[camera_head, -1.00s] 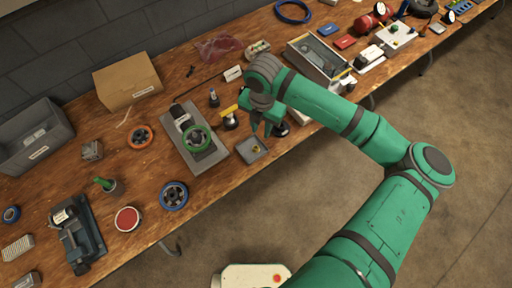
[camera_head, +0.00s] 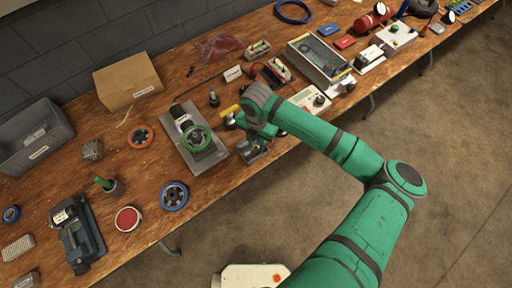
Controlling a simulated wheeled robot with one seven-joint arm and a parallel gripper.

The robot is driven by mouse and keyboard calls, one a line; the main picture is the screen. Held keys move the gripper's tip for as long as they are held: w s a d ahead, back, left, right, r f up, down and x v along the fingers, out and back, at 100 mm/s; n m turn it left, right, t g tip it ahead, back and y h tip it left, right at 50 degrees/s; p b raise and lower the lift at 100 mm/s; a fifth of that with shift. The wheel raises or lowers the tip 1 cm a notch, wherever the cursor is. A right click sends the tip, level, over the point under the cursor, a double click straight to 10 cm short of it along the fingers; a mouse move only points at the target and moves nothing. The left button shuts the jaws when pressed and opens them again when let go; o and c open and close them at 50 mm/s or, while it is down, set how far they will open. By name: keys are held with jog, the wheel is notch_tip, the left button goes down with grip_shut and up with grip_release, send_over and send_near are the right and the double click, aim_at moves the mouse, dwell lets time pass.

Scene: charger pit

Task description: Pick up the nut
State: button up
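A small grey square tray (camera_head: 243,151) lies near the front edge of the wooden bench. The small yellowish nut in it is mostly hidden now by my gripper and cannot be made out clearly. My gripper (camera_head: 257,148) points down at the tray, with its fingertips low over it or inside it. The fingers are too small and too dark against the tray to show whether they are open or shut, or whether they touch the nut.
A grey plate with a green handwheel (camera_head: 195,138) stands just left of the tray. A yellow-topped item (camera_head: 229,115) is close behind my gripper. A white box with a dark knob (camera_head: 319,101) is to the right. Bare bench lies in front of the handwheel plate.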

jog(key=shift+f, duration=0.5)
grip_shut()
jog(key=shift+r, duration=0.5)
notch_tip(320, 180, up, 2)
jog(key=shift+r, duration=0.1)
jog(key=s+d+r, duration=0.2)
jog(key=s+r, duration=0.3)
jog(key=s, duration=0.1)
jog(key=s+d+r, duration=0.3)
jog(key=s+r, duration=0.2)
jog(key=s, duration=0.2)
jog(key=shift+d, duration=0.35)
